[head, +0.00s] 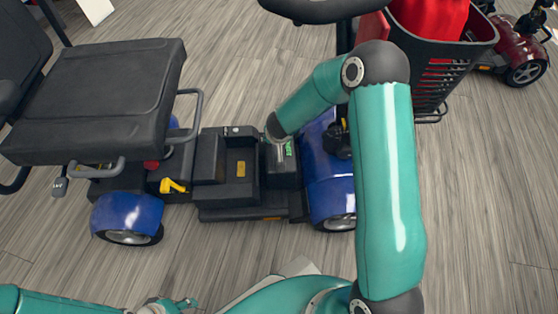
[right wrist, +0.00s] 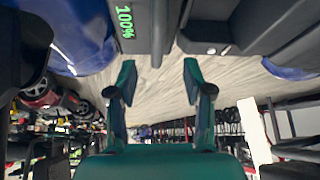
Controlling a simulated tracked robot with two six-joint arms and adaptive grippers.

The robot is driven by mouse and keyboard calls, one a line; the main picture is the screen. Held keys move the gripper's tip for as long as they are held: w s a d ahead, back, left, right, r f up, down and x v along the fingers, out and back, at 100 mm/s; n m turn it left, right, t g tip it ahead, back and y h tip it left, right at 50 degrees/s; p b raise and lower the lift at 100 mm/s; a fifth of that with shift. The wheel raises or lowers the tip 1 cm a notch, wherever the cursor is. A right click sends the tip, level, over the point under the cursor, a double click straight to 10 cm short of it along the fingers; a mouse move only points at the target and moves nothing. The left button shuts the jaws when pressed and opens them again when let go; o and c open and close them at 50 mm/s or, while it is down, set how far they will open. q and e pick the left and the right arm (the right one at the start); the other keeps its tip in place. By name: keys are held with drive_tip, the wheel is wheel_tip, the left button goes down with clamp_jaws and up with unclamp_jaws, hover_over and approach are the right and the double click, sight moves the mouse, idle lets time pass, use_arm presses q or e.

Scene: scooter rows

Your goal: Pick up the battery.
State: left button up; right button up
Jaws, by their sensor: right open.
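The battery (head: 282,175) is a dark box with a green display, seated on the floor deck of the blue scooter. In the right wrist view the battery (right wrist: 138,38) is at the top, its display reading 100%, with a grey bar along it. My right gripper (right wrist: 158,68) is open, its two fingers pointing toward the battery with a gap between them. In the head view the right wrist covers the battery's far part and hides the fingers, so contact cannot be told. My left gripper (head: 175,304) is low at the bottom edge, away from the scooter; its jaws are unclear.
The scooter's black seat (head: 100,95) is at the left and its steering wheel (head: 318,8) at the top. A black basket (head: 425,75) holding something red is at the upper right. A dark red scooter (head: 510,45) stands beyond. The wood floor (head: 225,255) in front is clear.

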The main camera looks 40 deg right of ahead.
drive_tip(key=x, duration=0.8)
drive_tip(key=shift+d, duration=0.15)
drive_tip(key=shift+c, duration=0.3)
clamp_jaws()
drive_tip(key=shift+w+r, duration=0.1)
drive_tip(key=shift+r, duration=0.1)
